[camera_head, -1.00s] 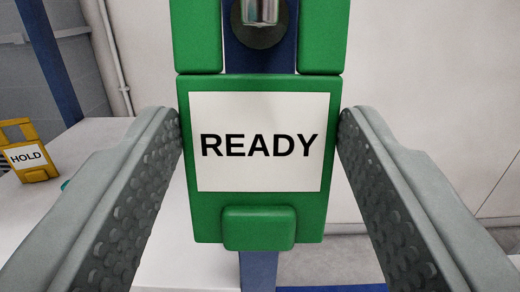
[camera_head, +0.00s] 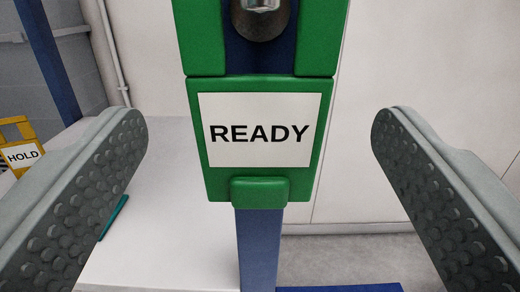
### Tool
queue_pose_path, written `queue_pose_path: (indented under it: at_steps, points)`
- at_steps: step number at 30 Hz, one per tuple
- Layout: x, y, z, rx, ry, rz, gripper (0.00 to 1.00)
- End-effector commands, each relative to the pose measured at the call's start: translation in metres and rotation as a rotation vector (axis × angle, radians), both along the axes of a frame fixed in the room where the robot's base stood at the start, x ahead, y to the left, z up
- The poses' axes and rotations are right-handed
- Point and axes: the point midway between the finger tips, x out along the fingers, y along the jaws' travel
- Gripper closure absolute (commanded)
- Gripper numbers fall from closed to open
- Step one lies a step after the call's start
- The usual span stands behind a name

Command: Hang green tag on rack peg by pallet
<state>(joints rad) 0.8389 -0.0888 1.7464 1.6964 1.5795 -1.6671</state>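The green tag (camera_head: 264,178), with a white label reading READY, hangs in the middle of the view in front of a blue rack post (camera_head: 258,245). The metal peg (camera_head: 261,12) shows within the opening of the tag's upper green frame, at the top edge of the picture. My gripper (camera_head: 258,140) is open, with one grey studded finger on each side of the tag. Clear gaps show between both fingers and the tag. The tag's top is cut off by the picture edge.
A yellow tag reading HOLD (camera_head: 20,150) stands at the far left, partly behind my left finger. A white surface (camera_head: 165,240) bears a thin teal object (camera_head: 114,217). A blue base bar (camera_head: 345,288) lies at the bottom. A pale wall (camera_head: 420,70) is behind.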

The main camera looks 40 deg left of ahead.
Motion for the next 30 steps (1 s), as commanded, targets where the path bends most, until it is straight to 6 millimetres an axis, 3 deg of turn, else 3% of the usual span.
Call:
queue_pose_path:
  at_steps: [8,14,30]
  points:
    - [-0.001,-0.001,0.000,0.000,0.000,0.000,0.21]
    - [-0.012,-0.012,-0.002,0.000,0.000,-0.003,0.21]
    - [-0.079,-0.072,-0.014,0.000,0.000,-0.003,0.21]
